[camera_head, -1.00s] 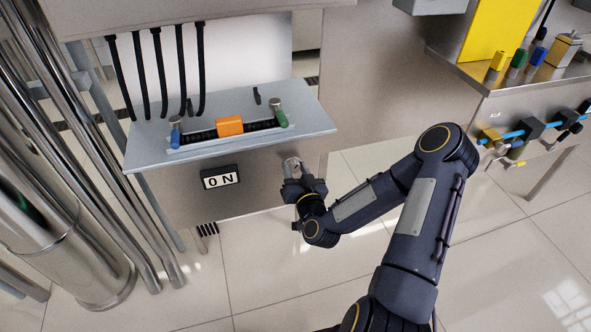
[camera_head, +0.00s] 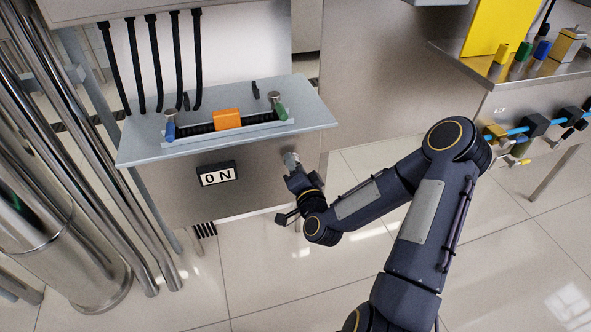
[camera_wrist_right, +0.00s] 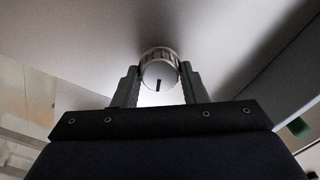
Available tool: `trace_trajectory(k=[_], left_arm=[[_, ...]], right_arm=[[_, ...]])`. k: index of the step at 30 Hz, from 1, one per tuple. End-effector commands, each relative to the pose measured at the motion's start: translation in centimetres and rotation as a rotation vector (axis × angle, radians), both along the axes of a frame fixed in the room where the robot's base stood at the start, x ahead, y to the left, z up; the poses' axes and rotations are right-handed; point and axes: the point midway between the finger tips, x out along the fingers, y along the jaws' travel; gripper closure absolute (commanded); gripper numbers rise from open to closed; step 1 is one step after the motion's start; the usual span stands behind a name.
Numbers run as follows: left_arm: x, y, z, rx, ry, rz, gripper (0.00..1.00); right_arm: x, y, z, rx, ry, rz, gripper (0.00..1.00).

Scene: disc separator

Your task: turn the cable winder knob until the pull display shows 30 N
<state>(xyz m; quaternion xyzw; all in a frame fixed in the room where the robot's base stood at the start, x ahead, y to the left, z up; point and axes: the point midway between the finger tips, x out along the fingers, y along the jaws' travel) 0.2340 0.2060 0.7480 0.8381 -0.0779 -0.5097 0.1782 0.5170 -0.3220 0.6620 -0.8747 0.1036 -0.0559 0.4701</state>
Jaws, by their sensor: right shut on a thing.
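The cable winder knob (camera_head: 291,158) is a ribbed silver knob on the metal front panel below the shelf. In the right wrist view the knob (camera_wrist_right: 159,72) shows a dark mark on its face, pointing about straight down. My right gripper (camera_head: 293,168) is shut on the knob, with one finger on each side of it. The gripper (camera_wrist_right: 159,85) also shows in the wrist view. The pull display (camera_head: 218,174), a black-framed box left of the knob, reads 0 N. My left gripper is not in view.
A grey shelf (camera_head: 140,150) above the panel carries an orange block (camera_head: 227,119) on a black ribbed cable between a blue and a green clamp. Several black cables hang behind. A steel bench (camera_head: 480,72) with coloured parts stands at the right.

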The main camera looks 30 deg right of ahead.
Motion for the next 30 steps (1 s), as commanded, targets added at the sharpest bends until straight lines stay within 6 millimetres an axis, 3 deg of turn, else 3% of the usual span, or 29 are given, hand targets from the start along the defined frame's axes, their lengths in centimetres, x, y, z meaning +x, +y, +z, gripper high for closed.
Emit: trace_trajectory(k=[18,30], left_arm=[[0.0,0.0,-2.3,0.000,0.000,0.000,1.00],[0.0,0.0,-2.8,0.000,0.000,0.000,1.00]], right_arm=[[-0.1,-0.1,-0.3,0.559,-0.134,0.000,0.84],[-0.1,-0.1,-0.4,0.800,-0.190,-0.002,0.84]])
